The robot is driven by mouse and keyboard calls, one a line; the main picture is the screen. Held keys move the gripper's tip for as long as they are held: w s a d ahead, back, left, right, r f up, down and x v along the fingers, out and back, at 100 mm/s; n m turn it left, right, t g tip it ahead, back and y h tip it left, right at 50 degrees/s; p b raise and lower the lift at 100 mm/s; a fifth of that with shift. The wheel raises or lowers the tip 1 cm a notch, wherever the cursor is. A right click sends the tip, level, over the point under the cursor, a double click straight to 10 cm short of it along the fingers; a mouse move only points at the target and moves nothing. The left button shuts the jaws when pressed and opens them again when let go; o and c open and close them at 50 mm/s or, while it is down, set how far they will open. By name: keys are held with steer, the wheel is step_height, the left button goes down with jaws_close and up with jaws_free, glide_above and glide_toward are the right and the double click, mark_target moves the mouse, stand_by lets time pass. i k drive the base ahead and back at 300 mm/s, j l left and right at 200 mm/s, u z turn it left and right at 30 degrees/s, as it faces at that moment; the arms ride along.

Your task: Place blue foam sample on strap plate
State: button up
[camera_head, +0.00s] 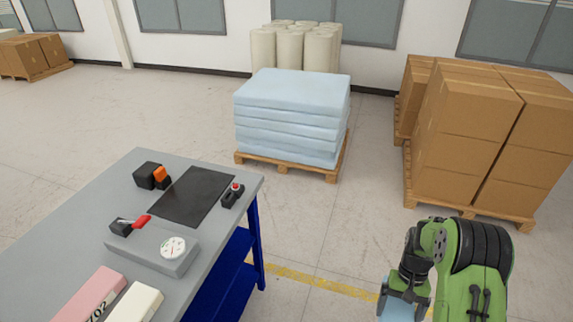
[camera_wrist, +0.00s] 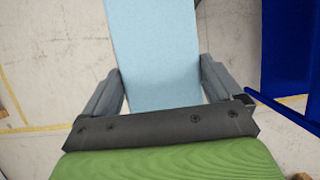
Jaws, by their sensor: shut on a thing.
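A light blue foam block (camera_wrist: 152,45) is between the two fingers of my gripper (camera_wrist: 160,66) in the wrist view, with a finger against each side. In the head view the blue foam (camera_head: 397,309) shows partly at the lower right, under my dark wrist and cut by the frame's edge. It is held away from the table, over the floor side. A flat black plate (camera_head: 190,196), which looks like the strap plate, lies bare on the grey table (camera_head: 113,207). My gripper is well to the right of it.
Around the plate stand a black block with an orange part (camera_head: 152,176), a red-tipped clamp (camera_head: 232,195), a red-handled lever (camera_head: 130,224) and a gauge box (camera_head: 165,250). Pink (camera_head: 90,295) and cream (camera_head: 136,303) blocks lie in front. Pallets of blue foam (camera_head: 290,115) and cartons (camera_head: 490,140) stand behind.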

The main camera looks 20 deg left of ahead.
mark_target(195, 192)
steer(key=i+u, duration=0.25)
steer(key=i, duration=0.2)
steer(key=i+l+u, duration=0.2)
steer(key=i, duration=0.2)
steer(key=i+u, duration=0.15)
steer(key=u, duration=0.3)
steer(key=i+l+u, duration=0.1)
steer(key=u, duration=0.3)
steer(key=i+l+u, duration=0.1)
steer(key=u, duration=0.35)
steer(key=l+u, duration=0.25)
steer(key=u, duration=0.2)
steer(key=i+l+u, duration=0.1)
steer(key=l+u, duration=0.15)
steer(key=u, duration=0.2)
steer(key=l+u, duration=0.55)
steer(key=u, duration=0.25)
steer(key=l+u, duration=0.4)
steer(key=k+j, duration=0.05)
steer(key=j, duration=0.1)
